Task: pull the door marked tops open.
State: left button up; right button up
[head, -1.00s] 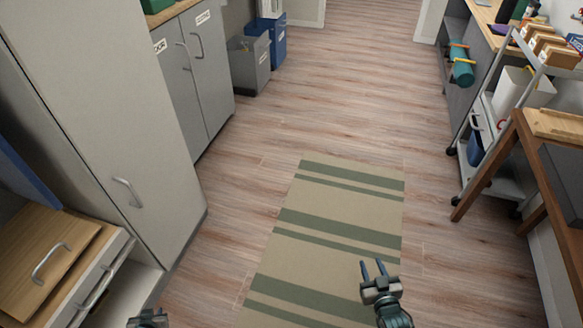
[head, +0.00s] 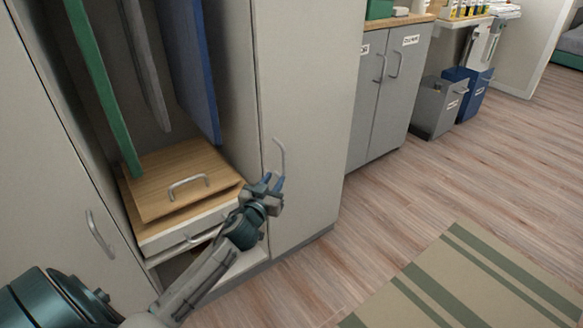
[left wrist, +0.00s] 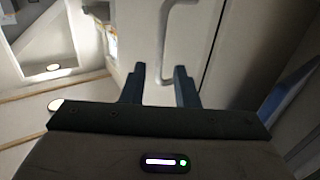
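I cannot read a tops label in any view. A tall pale wardrobe door (head: 305,100) stands shut right of an open bay in the head view. Its upright bar handle (head: 279,156) is just above my left gripper (head: 270,182). The gripper is open, its blue fingertips close to the handle's lower end. In the left wrist view the open gripper (left wrist: 158,86) points at the handle (left wrist: 173,40), which is ahead of the fingers and not clasped. Another pale door (head: 50,200), with a handle (head: 98,234), is at the left. My right gripper is out of view.
The open bay holds hanging green, grey and blue panels, a wooden board with a handle (head: 188,187) and a white drawer (head: 190,227). A grey cabinet (head: 385,100) and bins (head: 438,105) stand beyond. Floor is clear around the striped rug (head: 470,285).

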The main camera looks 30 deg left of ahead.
aim_at(284, 166)
pick_arm(q)
jog(key=w, duration=0.2)
jog(key=w+a, duration=0.1)
jog(key=w, duration=0.5)
jog(key=shift+w+a, duration=0.2)
jog(key=shift+a, duration=0.15)
grip_shut()
jog(key=shift+f, duration=0.1)
